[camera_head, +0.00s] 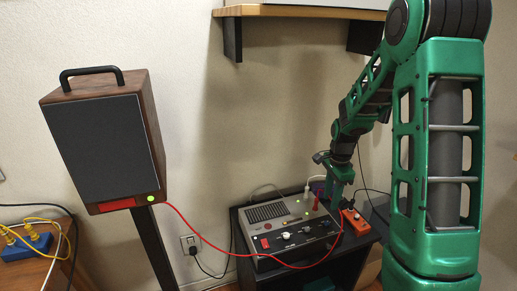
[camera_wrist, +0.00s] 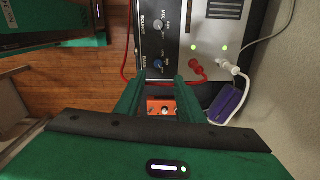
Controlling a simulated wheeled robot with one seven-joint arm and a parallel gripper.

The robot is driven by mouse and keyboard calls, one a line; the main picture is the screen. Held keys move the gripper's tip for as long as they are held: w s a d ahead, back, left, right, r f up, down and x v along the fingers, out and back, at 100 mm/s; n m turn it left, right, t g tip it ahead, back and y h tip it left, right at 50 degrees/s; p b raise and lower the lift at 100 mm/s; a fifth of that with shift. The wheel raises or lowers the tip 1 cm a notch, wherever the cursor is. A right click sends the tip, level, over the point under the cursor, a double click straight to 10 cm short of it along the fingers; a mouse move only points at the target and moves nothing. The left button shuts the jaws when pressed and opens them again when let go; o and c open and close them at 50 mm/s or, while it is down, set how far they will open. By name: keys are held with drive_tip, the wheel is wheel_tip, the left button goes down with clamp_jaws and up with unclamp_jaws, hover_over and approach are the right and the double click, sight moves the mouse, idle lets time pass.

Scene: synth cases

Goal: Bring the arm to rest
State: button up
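My green arm reaches down from the upper right in the head view. My gripper (camera_head: 337,200) is over the right part of a small dark table, close to an amplifier and an orange box. In the wrist view the two green fingers of my gripper (camera_wrist: 163,78) stand apart with nothing held between them. An orange box (camera_wrist: 160,107) with a knob shows in the gap, beyond the fingers. The same orange box (camera_head: 356,221) lies on the table in the head view. I cannot tell whether a finger touches anything.
A grey amplifier (camera_head: 285,228) with knobs and red and white plugs stands on the dark table (camera_head: 350,262). A red cable (camera_head: 215,246) runs from it to a wooden speaker (camera_head: 105,147) at left. A shelf (camera_head: 300,12) hangs above. A purple object (camera_wrist: 226,103) lies beside the plugs.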

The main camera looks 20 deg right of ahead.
drive_tip(key=shift+r, duration=0.1)
drive_tip(key=s+r+n, duration=0.6)
drive_tip(key=s+r, duration=0.5)
drive_tip(key=s, duration=0.3)
drive_tip(key=s+a+r+n, duration=0.1)
drive_tip(key=s+a+n, duration=0.1)
drive_tip(key=s, duration=0.5)
drive_tip(key=s+a+r+n, duration=0.2)
drive_tip(key=s+n, duration=0.2)
drive_tip(key=s, duration=0.4)
drive_tip(key=shift+s+a+n, duration=0.2)
drive_tip(key=shift+a+n, duration=0.1)
drive_tip(key=shift+n, duration=0.1)
drive_tip(key=shift+r, duration=0.1)
drive_tip(key=shift+w+f, duration=0.25)
drive_tip(key=shift+w, duration=0.4)
